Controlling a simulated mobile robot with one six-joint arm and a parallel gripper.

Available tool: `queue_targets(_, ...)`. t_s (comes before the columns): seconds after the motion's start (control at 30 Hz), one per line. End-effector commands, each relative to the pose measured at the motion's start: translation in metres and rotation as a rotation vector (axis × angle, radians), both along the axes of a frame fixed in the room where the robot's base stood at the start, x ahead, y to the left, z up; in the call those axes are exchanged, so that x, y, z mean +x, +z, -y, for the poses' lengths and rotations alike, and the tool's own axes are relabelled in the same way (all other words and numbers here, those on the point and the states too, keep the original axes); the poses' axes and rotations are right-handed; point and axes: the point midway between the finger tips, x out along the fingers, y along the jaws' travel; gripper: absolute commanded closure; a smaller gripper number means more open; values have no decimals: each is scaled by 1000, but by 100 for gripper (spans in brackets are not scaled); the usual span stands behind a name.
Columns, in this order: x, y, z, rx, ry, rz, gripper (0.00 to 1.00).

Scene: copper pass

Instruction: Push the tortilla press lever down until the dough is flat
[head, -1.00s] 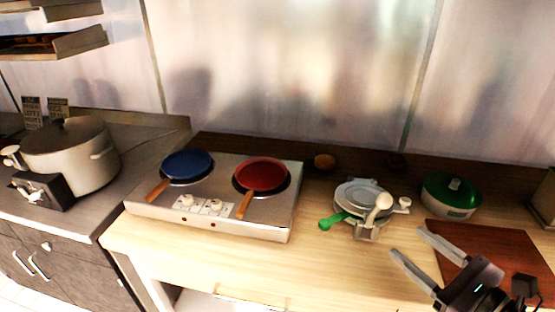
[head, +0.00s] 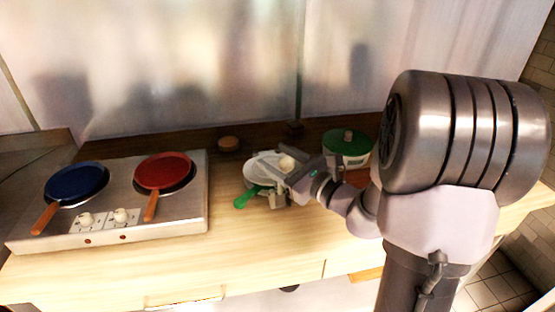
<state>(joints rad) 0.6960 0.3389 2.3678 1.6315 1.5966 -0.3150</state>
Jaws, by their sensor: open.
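The tortilla press (head: 262,167) stands on the wooden counter right of the hob, with round pale plates. Its green handle (head: 246,197) points to the front left. A pale round knob (head: 287,163) shows at the press's right side. My gripper (head: 297,172) is open at the right side of the press, around or right beside the knob; I cannot tell whether it touches. My arm comes in from the right and hides part of the press. I cannot see any dough.
A steel two-plate hob (head: 112,232) with a blue pan (head: 76,182) and a red pan (head: 163,171) stands to the left. A green-lidded pot (head: 347,143) stands behind my arm. A small brown round object (head: 229,144) lies at the back. The counter front (head: 225,265) is clear.

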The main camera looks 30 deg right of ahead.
Motion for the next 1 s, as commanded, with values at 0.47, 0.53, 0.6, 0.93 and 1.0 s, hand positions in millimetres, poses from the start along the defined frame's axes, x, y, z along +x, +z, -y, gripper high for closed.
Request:
queue_targets(0.47, 0, 0, 0, 0, 0, 0, 94)
queue_targets(0.53, 0, 0, 0, 0, 0, 0, 100)
queue_targets(0.6, 0, 0, 0, 0, 0, 0, 100)
queue_targets(0.93, 0, 0, 0, 0, 0, 0, 100)
queue_targets(1.0, 0, 0, 0, 0, 0, 0, 100)
